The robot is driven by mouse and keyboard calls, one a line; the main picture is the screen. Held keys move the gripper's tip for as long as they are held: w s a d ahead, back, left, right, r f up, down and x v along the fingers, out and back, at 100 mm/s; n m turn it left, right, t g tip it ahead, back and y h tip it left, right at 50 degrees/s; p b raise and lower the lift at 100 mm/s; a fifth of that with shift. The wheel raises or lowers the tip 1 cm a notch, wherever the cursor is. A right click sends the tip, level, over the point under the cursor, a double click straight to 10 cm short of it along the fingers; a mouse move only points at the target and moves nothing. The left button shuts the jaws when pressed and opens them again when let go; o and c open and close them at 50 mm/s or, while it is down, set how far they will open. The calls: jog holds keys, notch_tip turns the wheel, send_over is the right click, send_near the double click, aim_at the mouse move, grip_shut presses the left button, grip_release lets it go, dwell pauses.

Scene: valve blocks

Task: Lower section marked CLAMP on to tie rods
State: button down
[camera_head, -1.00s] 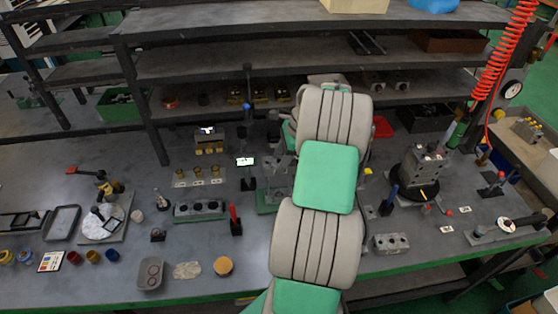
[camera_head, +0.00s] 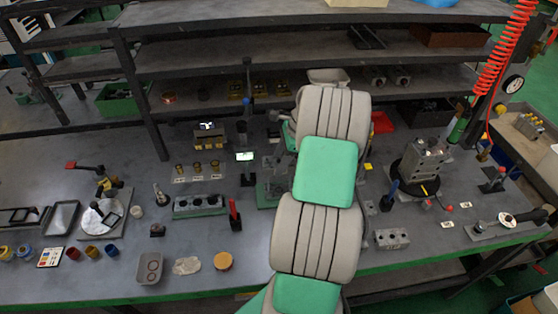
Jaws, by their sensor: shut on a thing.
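My arm (camera_head: 318,222) rises through the middle of the view, and its end is turned away behind its own links. My gripper and anything in it are hidden. A stack of grey metal blocks (camera_head: 426,158) stands upright on a dark round base at the right. I cannot make out separate tie rods on it. A loose grey block with holes (camera_head: 392,238) lies on the bench right of my arm. No CLAMP marking is readable, so I cannot tell which piece is that section.
A blue-handled tool (camera_head: 390,193) stands just left of the stack. A red-handled tool (camera_head: 234,213) and a holed block in a green fixture (camera_head: 200,206) are left of my arm. Shelves (camera_head: 220,65) rise behind the bench. A red coiled hose (camera_head: 497,60) hangs at the right.

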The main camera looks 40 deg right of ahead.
jog(key=shift+f+b, duration=0.7)
jog(key=shift+f, duration=1.5)
jog(key=c, duration=1)
grip_release()
jog(key=o, duration=0.5)
jog(key=shift+f, duration=0.1)
jog(key=v, duration=0.8)
